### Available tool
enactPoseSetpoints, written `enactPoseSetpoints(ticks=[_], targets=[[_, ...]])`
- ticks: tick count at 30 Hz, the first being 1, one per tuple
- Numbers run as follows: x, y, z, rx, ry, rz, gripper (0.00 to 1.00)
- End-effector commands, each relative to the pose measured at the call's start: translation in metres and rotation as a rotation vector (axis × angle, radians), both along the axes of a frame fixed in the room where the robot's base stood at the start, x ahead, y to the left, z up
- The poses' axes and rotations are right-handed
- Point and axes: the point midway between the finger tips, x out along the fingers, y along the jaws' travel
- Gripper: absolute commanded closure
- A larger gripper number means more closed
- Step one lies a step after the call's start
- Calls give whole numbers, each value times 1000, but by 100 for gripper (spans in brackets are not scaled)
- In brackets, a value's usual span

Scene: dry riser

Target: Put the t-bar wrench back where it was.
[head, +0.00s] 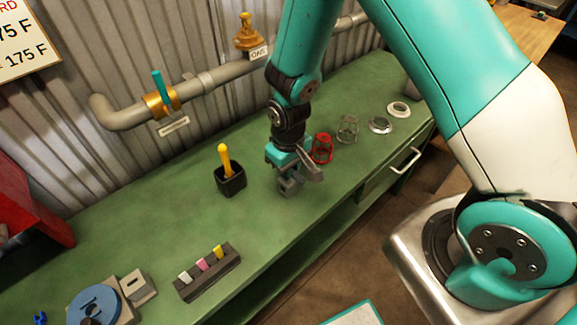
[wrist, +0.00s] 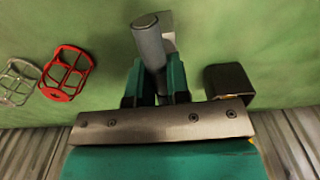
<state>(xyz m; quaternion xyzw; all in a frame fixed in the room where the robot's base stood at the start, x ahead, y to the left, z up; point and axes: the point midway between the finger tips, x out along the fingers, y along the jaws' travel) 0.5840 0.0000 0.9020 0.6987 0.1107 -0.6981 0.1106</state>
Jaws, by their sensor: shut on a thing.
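My gripper (head: 285,160) is above the green bench, to the right of the black cup. Its two teal fingers (wrist: 157,82) are shut on the t-bar wrench. In the wrist view the wrench (wrist: 148,42) is a grey round bar standing out between the fingers, with a paler grey part behind it. In the head view grey parts of the wrench (head: 290,187) show below the fingers. The fingers hide its gripped part. I cannot tell whether its lower end touches the bench.
The black cup (head: 231,184) holds a yellow-handled tool (head: 225,157). A red wire cage (head: 322,148), a grey cage (head: 347,129) and metal rings (head: 381,125) stand to the right. A dark block with coloured pieces (head: 207,272) is at the front. The bench (head: 130,230) left of the cup is clear.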

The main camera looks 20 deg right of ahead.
Motion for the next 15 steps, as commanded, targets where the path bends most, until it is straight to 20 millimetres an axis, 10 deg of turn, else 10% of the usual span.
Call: enactPoseSetpoints(ticks=[7,8,10,15], targets=[[0,0,-4,0,0,0,100],[0,0,-3,0,0,0,76],[0,0,-3,0,0,0,60],[0,0,-3,0,1,0,58]])
